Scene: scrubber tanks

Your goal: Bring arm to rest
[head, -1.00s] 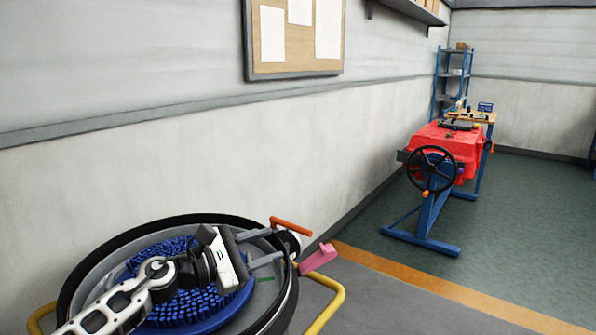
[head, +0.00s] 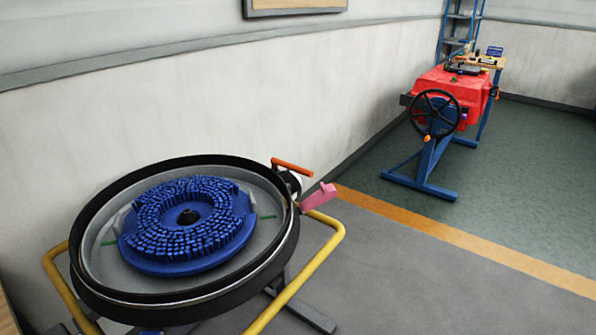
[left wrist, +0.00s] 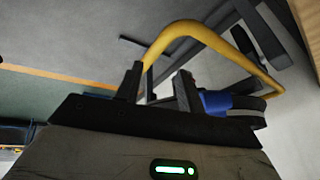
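The round scrubber tank (head: 185,302) stands at the lower left of the head view, with a black rim and a grey inside. A blue bristled brush disc (head: 187,225) lies in it. An orange-handled valve (head: 291,167) and a pink lever (head: 319,197) sit at the tank's right side. Neither arm shows in the head view. In the left wrist view my left gripper (left wrist: 158,88) has its two dark fingers apart, with nothing seen between them except the background. My right gripper is in neither view.
A yellow tubular rail (head: 305,280) runs around the tank; it also shows beyond the fingers in the left wrist view (left wrist: 200,35). A blue stand with a black handwheel (head: 434,115) and red cover (head: 455,88) is at the right. Grey floor right of the tank is clear.

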